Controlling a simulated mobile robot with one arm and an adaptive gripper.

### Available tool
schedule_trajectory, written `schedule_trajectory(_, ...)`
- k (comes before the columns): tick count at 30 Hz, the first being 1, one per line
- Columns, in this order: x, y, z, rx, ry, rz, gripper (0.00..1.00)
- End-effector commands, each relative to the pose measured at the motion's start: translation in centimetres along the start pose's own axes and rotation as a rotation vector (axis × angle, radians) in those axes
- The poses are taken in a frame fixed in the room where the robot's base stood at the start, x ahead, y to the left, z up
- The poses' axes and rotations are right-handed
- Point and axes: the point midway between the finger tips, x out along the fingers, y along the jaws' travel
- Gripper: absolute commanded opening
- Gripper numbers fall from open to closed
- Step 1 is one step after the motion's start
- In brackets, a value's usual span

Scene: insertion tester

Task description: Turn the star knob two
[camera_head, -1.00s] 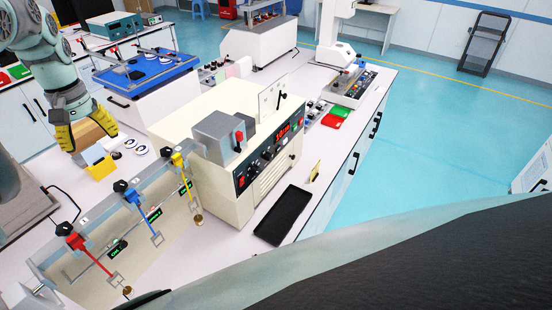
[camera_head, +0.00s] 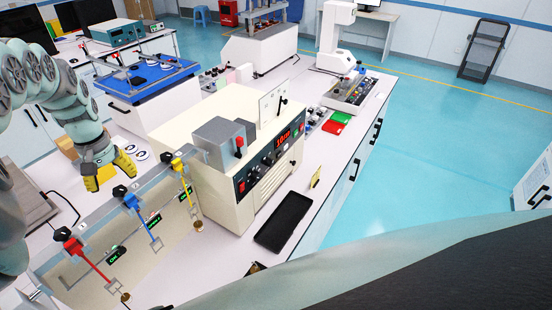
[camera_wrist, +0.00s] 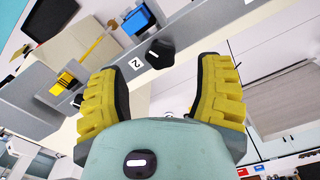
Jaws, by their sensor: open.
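Star knob two is a black lobed knob (camera_head: 119,190), the middle one on a grey rail, beside the blue lever (camera_head: 136,204). In the wrist view the knob (camera_wrist: 159,53) sits next to a label "2", just beyond the gap between my fingertips. My gripper (camera_head: 108,172) has yellow padded fingers and is open and empty. It hangs just behind and above the rail near knob two, apart from it in the wrist view. The black knob by the yellow lever (camera_head: 165,158) stands to the right. The black knob by the red lever (camera_head: 63,233) stands to the left.
A cream tester box (camera_head: 225,150) with a red display stands right of the rail. A black tray (camera_head: 284,221) lies in front of it. A grey flat device (camera_head: 25,200) is at the left.

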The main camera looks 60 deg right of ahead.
Motion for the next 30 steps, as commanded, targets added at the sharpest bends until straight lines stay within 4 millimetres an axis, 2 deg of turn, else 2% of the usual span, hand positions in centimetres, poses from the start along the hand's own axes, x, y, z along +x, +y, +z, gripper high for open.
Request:
schedule_trajectory(9,2.4,0.4,0.1,0.004,-0.002,0.005,0.66)
schedule_trajectory(15,3.2,0.2,0.0,0.003,0.000,0.000,0.66)
schedule_trajectory(27,3.6,0.0,0.1,0.001,-0.001,-0.003,0.66)
schedule_trajectory(28,3.6,0.0,0.1,0.001,0.000,-0.003,0.70)
schedule_trajectory(30,3.6,0.0,0.1,0.001,0.000,-0.003,0.63)
